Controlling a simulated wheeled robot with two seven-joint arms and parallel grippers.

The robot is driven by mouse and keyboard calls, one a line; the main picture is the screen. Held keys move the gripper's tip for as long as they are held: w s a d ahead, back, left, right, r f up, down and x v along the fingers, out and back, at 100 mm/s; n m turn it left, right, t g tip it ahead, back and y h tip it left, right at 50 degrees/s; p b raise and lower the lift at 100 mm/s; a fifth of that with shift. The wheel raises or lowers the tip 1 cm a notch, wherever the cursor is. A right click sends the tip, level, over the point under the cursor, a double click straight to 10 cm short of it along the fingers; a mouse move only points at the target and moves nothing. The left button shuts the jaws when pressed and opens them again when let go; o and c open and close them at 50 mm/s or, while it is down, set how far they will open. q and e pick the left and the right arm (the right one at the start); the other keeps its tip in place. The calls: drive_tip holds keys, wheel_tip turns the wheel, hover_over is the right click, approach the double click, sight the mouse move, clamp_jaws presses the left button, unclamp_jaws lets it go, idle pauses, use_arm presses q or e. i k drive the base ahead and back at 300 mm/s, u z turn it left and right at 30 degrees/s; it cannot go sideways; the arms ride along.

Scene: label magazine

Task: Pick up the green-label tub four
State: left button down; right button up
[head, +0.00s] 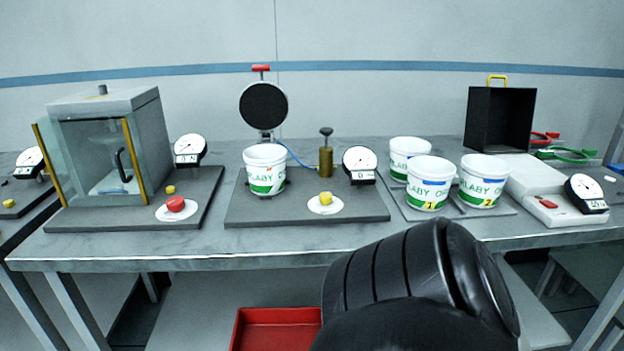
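Several white tubs with green lettering stand on the bench. One tub (265,171) stands on the middle grey board, below a round black disc; no number shows on it. Three more stand together on a grey plate to the right. The front one (430,184) has a blue strip and a yellow 1, the right one (484,181) a blue strip and a yellow 2. The back one (408,152) is partly hidden by the tub marked 1, and no number shows on it. I cannot read a four on any tub. Neither gripper is in view.
A glass-sided cabinet (110,140) and a red button (175,204) are at left. A red tray (275,330) lies below. My black arm part covers the bottom middle.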

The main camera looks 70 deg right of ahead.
sight(265, 164)
drive_tip(key=k, duration=0.05)
drive_tip(key=z, duration=1.6)
